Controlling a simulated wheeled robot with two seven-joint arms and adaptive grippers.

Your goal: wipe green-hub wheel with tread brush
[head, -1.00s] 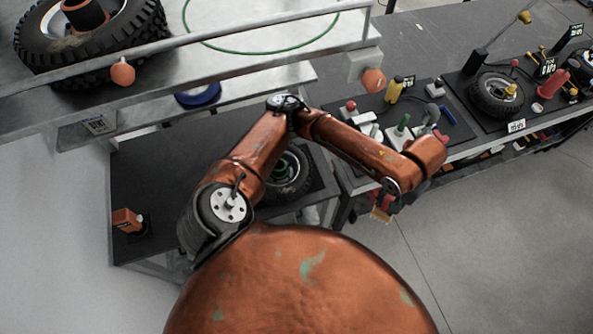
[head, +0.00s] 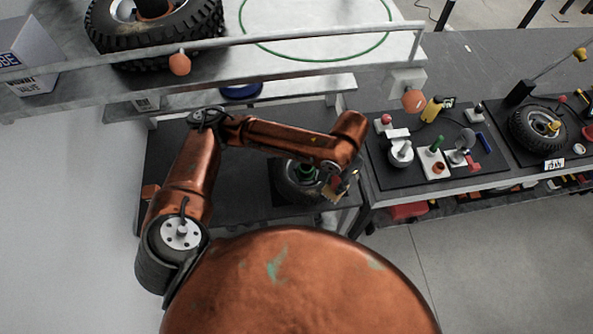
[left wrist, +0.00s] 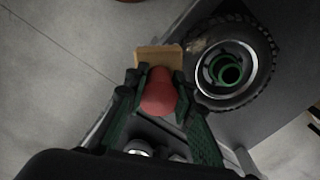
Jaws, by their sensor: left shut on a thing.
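The green-hub wheel (head: 291,183) lies flat on the lower dark bench, partly covered by my left forearm and gripper. In the left wrist view its black tyre (left wrist: 211,88) and green hub (left wrist: 229,71) are at the upper right, with a tan smudge on the tyre. My left gripper (head: 340,186) is at the wheel's right side. It is shut on the tread brush, whose red handle (left wrist: 158,94) sits between the fingers and whose tan head (left wrist: 159,57) points forward, beside the tyre. I cannot tell whether they touch. My right gripper is not in view.
A metal shelf rail (head: 300,41) runs above the bench, with a large tyre (head: 155,30) behind it. A dark tool board (head: 440,160) with several tools and another wheel (head: 537,130) are to the right. Open floor (head: 440,260) lies in front.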

